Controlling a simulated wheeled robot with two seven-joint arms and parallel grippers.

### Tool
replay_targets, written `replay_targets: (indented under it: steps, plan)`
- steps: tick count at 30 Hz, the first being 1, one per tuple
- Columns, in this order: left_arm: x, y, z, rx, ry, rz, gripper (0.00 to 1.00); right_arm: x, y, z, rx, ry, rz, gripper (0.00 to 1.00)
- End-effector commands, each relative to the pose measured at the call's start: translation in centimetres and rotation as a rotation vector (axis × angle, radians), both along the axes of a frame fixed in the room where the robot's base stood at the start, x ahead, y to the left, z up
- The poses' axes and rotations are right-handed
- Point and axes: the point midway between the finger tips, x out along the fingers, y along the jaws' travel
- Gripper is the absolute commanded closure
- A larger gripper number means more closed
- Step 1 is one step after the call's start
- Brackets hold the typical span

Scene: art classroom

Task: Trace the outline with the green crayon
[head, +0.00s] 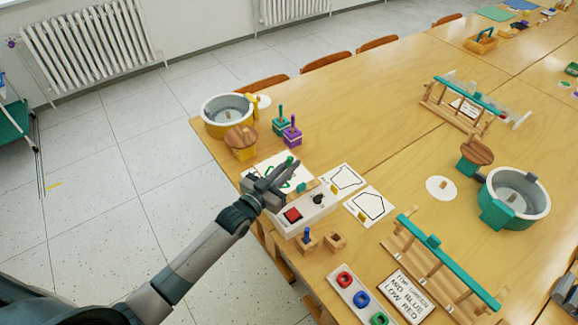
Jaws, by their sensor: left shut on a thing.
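My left gripper (284,171) reaches over a white sheet (261,169) near the table's left edge. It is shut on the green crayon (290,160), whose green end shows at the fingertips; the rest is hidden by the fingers. Green lines show on the sheet on both sides of the gripper, but the hand hides much of the outline. I cannot tell whether the crayon tip touches the paper. A grey part at the lower right edge seems to be my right gripper (565,291), cut off by the frame.
A white box with a red button (292,215) and black knob stands just in front of the sheet. Two cards with black outlines (345,179) (370,207) lie right of it. Green and purple stamp-like blocks (291,136) stand behind. Wooden racks and a round pot (514,198) stand right.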

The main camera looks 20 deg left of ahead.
Motion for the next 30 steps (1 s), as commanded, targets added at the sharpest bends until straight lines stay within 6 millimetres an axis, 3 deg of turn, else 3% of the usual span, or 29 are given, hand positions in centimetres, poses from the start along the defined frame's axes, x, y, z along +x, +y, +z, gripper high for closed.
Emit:
replay_targets:
  steps: [30]
  plan:
    - [0.81, -0.66, -0.08, 0.0, 0.001, 0.0, 1.0, 0.01, -0.23, 0.03, -0.002, 0.0, 0.001, 0.72]
